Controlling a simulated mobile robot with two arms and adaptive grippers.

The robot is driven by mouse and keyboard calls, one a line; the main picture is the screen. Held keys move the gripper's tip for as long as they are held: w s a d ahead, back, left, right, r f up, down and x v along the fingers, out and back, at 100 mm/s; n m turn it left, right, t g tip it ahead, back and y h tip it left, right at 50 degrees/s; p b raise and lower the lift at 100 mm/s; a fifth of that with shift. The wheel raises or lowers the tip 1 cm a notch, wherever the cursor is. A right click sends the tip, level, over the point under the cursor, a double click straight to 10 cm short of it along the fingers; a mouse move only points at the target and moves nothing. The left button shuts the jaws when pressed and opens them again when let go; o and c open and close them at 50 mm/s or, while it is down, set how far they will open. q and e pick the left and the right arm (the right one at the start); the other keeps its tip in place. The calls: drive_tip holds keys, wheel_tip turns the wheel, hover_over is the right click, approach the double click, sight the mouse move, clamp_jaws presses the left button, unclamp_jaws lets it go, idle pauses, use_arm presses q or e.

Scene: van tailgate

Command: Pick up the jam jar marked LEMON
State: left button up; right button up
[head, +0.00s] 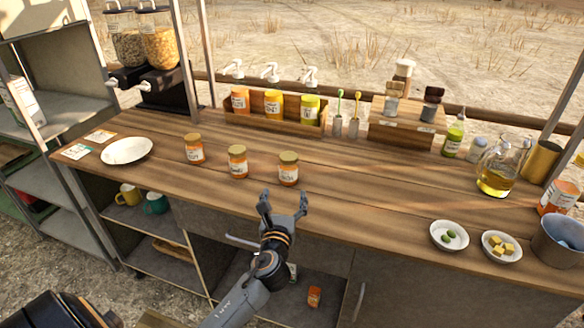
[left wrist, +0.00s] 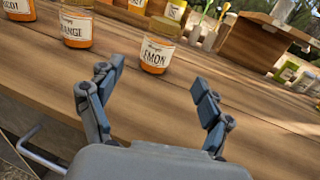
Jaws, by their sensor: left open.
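Three jam jars with orange contents and gold lids stand in a row on the wooden counter. The right one (head: 288,170) is the jar marked LEMON, upright; its label reads "EMON" in the left wrist view (left wrist: 157,54). The middle jar (head: 238,163) reads "RANGE" in the left wrist view (left wrist: 76,28). The left jar (head: 194,150) is cut off in the left wrist view (left wrist: 19,8), its label only partly readable. My left gripper (head: 284,203) is open and empty at the counter's front edge, just short of the LEMON jar, fingers pointing toward it. My right gripper is out of view.
Behind stands a wooden rack (head: 256,122) of pump bottles. A white plate (head: 127,151) lies left. Two small bowls (head: 449,236) (head: 502,246), a glass oil jug (head: 497,172) and a grey pot (head: 560,238) stand right. The counter around the LEMON jar is clear.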

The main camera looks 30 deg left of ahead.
sight(288, 173)
use_arm(q)
drive_tip(key=x, duration=0.7)
drive_tip(key=shift+w+a+r, duration=0.1)
drive_tip(key=shift+w+a, duration=0.1)
drive_tip(key=shift+w, duration=0.15)
drive_tip(key=x, duration=0.4)
drive_tip(key=shift+w+a+b, duration=0.2)
drive_tip(key=shift+w+b, duration=0.1)
drive_tip(key=shift+s, duration=0.1)
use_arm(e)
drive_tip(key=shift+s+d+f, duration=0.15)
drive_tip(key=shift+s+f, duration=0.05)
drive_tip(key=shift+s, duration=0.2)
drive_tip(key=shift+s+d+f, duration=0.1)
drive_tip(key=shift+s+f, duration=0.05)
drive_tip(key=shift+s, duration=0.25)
use_arm(q)
drive_tip(key=c, duration=1.3)
drive_tip(key=shift+c, duration=1.1)
